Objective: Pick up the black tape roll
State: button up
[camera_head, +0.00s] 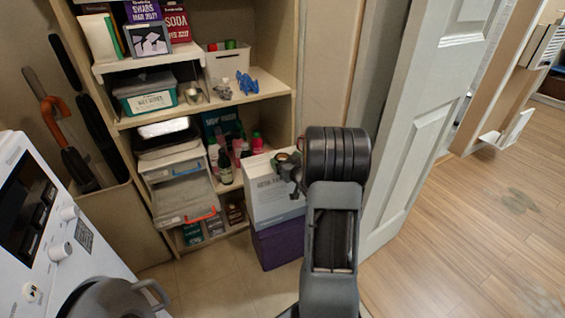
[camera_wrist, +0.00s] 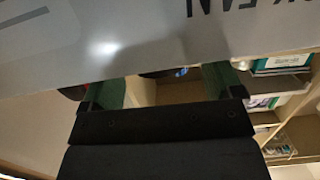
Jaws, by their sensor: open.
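I cannot make out the black tape roll for certain in either view. A small dark round thing with a brownish middle (camera_head: 283,157) shows at the top of a white box, but it is too small to identify. My gripper (camera_wrist: 163,88) is open in the wrist view, with green inner pads on both sides of an empty-looking gap. A pale lettered surface (camera_wrist: 130,40) covers the finger ends there. In the head view, my arm reaches toward the white box (camera_head: 268,195), and its dark end is partly hidden beside it.
The white box stands on a purple box (camera_head: 278,243) beside the shelf unit (camera_head: 270,88). Shelves hold a teal-and-grey bin (camera_head: 150,95), bottles and a clear drawer box (camera_head: 185,198). A white door (camera_head: 425,120) stands close on the right. A white appliance (camera_head: 40,225) is at left. Wooden floor at right is open.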

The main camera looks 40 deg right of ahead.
jog(key=shift+x, duration=0.95)
jog(key=shift+f, duration=0.1)
jog(key=shift+a+f, duration=0.1)
jog(key=shift+a, duration=0.05)
jog(key=c, duration=0.4)
jog(key=shift+s, duration=0.1)
jog(key=c, duration=0.6)
